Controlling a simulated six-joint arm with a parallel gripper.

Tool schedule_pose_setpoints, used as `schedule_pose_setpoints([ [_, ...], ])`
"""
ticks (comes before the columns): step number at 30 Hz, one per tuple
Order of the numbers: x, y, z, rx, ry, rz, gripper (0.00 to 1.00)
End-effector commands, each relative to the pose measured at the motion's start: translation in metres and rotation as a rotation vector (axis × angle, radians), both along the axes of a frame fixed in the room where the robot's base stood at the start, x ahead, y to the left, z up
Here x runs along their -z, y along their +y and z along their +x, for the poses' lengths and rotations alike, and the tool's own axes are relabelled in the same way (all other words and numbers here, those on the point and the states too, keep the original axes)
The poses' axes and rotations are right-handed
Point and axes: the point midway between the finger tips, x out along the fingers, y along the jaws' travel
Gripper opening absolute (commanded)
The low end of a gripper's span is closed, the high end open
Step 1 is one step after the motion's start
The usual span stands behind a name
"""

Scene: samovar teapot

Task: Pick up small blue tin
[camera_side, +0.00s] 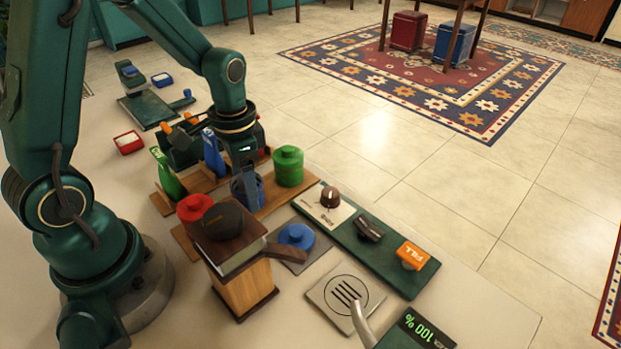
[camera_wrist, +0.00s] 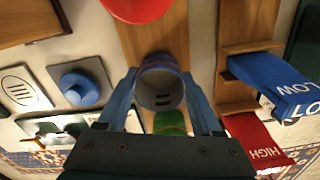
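The small blue tin (camera_side: 258,190) stands on a wooden board between the red tin (camera_side: 194,208) and the green tin (camera_side: 288,166). In the wrist view the blue tin (camera_wrist: 162,88) shows a round grey top with dark slots. My gripper (camera_side: 247,182) points down over the tin. In the wrist view the fingers of my gripper (camera_wrist: 160,84) lie on its left and right sides, very close to its wall. Whether they press on it I cannot tell. Parts of the tin are hidden behind the fingers in the side view.
A round blue knob (camera_side: 297,236) sits on a dark plate in front. A wooden box with a dark lid (camera_side: 243,270) stands nearby. A blue lever marked LOW (camera_wrist: 285,78) and a red one marked HIGH (camera_wrist: 255,145) are close on the wrist view's right.

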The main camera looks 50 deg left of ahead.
Motion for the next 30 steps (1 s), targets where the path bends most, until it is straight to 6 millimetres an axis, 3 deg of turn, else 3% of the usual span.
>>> schedule_pose_setpoints([
  [1, 0.0, 0.0, 0.0, 0.0, 0.0, 0.0, 0.35],
  [3, 0.0, 0.0, 0.0, 0.0, 0.0, 0.0, 0.12],
  [13, -0.008, 0.0, 0.001, 0.0, -0.004, 0.001, 0.12],
  [24, -0.072, 0.0, 0.002, 0.0, -0.009, 0.002, 0.12],
  [30, -0.095, 0.0, 0.001, 0.015, -0.003, 0.001, 0.12],
])
